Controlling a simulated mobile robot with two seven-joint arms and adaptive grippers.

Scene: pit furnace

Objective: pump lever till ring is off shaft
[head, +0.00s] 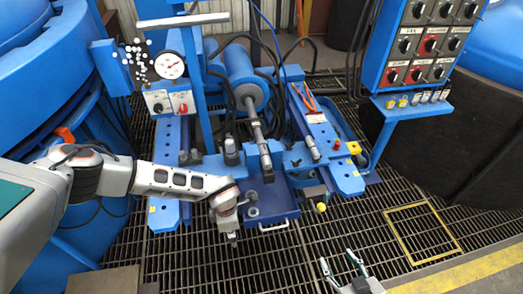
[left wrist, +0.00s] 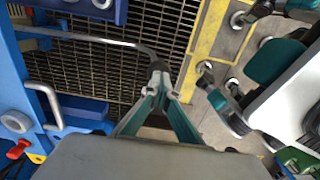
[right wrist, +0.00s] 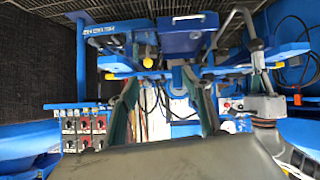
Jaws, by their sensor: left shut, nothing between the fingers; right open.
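My left gripper (head: 233,238) is shut and empty, low in front of the blue press bench (head: 350,178). In the left wrist view a thin bent grey rod (left wrist: 95,39), perhaps the lever, runs to a dark end close by the left fingertips (left wrist: 163,82). I cannot tell whether they touch. A grey ring-shaped part (head: 252,211) lies on the blue tray (head: 285,212); I cannot tell if it is the task's ring. A grey shaft (head: 254,125) slopes down from the blue cylinder (head: 241,75). My right gripper (head: 342,265) is open and empty at the lower right.
A switch panel (head: 427,45) stands at the upper right, a dial gauge (head: 171,65) at the left. Orange-handled pliers (head: 303,97) lie on the right rail. A large blue tank (head: 40,90) is at the left. The grating floor in front is mostly clear.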

